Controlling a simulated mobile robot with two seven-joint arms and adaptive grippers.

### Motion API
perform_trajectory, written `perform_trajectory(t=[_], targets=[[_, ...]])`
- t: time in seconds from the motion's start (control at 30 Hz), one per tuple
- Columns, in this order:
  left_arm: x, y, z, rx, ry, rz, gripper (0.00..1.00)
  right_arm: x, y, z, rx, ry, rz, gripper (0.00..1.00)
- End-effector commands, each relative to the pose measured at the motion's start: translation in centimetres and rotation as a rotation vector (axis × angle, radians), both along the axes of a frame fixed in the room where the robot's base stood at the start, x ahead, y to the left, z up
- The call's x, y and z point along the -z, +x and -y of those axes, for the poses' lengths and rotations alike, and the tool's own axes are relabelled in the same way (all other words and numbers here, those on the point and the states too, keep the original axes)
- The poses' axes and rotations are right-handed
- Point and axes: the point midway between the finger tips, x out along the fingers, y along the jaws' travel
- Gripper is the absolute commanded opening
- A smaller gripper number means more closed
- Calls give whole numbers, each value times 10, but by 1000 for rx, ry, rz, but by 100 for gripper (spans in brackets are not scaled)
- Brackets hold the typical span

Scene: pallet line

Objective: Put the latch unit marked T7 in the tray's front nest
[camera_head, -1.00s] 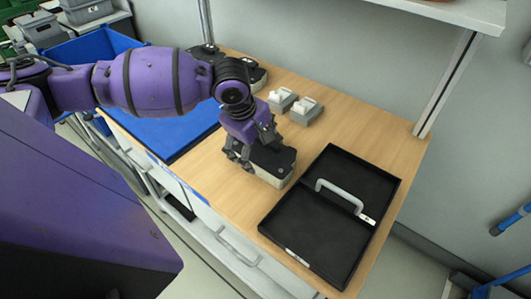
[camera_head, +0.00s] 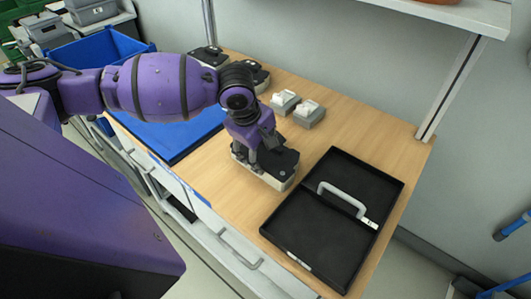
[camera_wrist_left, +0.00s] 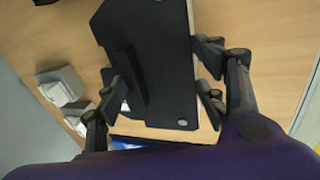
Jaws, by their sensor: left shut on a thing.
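A latch unit with a black top and pale base (camera_head: 283,166) is on or just above the wooden table, left of the tray; I cannot tell whether it touches the table. My left gripper (camera_head: 262,152) is shut on it from above. In the left wrist view, the unit's black top (camera_wrist_left: 165,50) lies between the fingers of the left gripper (camera_wrist_left: 165,85). No T7 mark is readable. The black tray (camera_head: 318,252) has a front and a back nest, both empty, with a grey handle (camera_head: 342,198) between them. My right gripper is not in view.
Two grey blocks with white tops (camera_head: 284,103) (camera_head: 309,116) stand behind the unit. More black-topped units (camera_head: 257,76) (camera_head: 208,56) stand at the back. A shelf post (camera_head: 450,85) rises behind the tray.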

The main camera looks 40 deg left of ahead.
Motion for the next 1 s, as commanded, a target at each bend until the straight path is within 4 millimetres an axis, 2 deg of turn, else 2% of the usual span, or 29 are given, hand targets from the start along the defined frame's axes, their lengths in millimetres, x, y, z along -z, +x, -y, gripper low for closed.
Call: perform_trajectory(t=[0.17, 0.37, 0.67, 0.8, 1.0], targets=[[-5, 0, -1, 0, 2, -1, 23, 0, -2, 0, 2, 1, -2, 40], [-31, 1, -1, 0, 2, 4, 23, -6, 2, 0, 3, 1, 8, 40], [-99, -51, 12, 2, 5, 7, 23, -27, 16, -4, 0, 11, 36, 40], [-112, -88, 22, 4, 5, 3, 23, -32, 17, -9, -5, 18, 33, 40], [-126, -120, 31, 1, 3, 3, 23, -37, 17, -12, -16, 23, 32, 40]])
